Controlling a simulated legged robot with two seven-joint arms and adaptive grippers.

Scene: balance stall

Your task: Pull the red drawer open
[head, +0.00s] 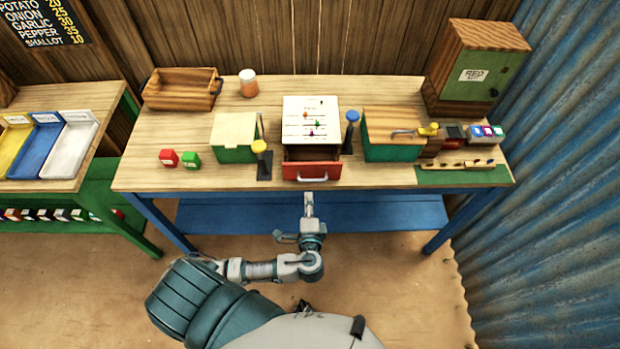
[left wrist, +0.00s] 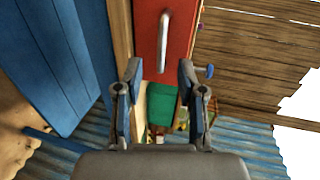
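The red drawer (head: 311,171) is at the front middle of the wooden table, under a white-topped box (head: 311,118). A dark gap behind its front shows that it stands partly out. Its pale metal handle (head: 312,179) is on the front face. In the left wrist view the red drawer front (left wrist: 148,35) and the handle (left wrist: 164,42) lie just beyond the fingertips. My left gripper (head: 309,197) is just in front of the drawer, near the handle. Its fingers (left wrist: 160,70) are apart with nothing held between them. My right gripper is out of view.
Green-sided boxes stand at left (head: 233,153) and right (head: 390,152). Open floor lies in front of the table.

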